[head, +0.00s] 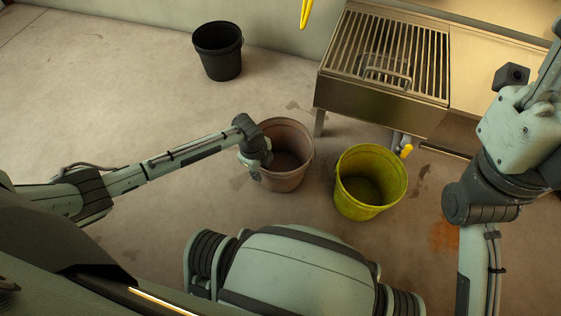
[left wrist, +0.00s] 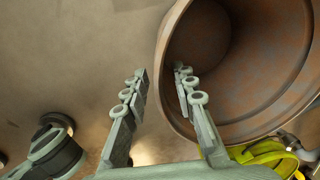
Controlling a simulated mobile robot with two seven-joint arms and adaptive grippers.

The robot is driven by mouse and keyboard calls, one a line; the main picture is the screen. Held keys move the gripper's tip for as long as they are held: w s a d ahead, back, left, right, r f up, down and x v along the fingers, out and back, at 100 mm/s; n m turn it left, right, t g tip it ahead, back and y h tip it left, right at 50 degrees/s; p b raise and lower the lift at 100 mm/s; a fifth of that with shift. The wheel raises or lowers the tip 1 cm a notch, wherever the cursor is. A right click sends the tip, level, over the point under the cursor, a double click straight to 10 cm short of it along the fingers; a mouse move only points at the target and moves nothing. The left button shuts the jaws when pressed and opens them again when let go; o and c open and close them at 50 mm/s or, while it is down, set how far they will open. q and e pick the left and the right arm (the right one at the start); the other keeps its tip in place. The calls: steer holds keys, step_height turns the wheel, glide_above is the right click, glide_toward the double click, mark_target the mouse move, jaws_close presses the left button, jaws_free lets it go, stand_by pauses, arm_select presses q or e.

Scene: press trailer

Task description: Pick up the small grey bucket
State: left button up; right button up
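A brownish-grey bucket (head: 298,150) stands upright on the floor near the middle of the head view. It also fills the right of the left wrist view (left wrist: 270,80). A dark grey, almost black bucket (head: 219,58) stands farther back by the wall. My left gripper (head: 258,174) is at the left side of the brownish bucket. In the left wrist view its two fingers (left wrist: 160,88) are apart and nothing is held. One finger shows outside the rim and the other overlaps the bucket's mouth; contact cannot be told. My right arm shows at the right, its gripper out of view.
A yellow-green bucket (head: 369,182) stands just right of the brownish one. A metal sink with a grate (head: 385,55) and a counter stand behind it. A yellow hook-like piece (head: 305,14) hangs at the top. The floor at the left is clear.

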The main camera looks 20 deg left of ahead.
mark_target(265, 176)
arm_select(q)
steer(key=f+b, duration=0.1)
steer(key=f, duration=0.2)
steer(key=f+b, duration=0.1)
steer(key=f, duration=0.1)
steer(key=shift+w+d+b, duration=0.25)
steer(key=shift+d+b, duration=0.05)
steer(key=shift+d, duration=0.1)
steer(key=shift+c, duration=0.4)
jaws_close()
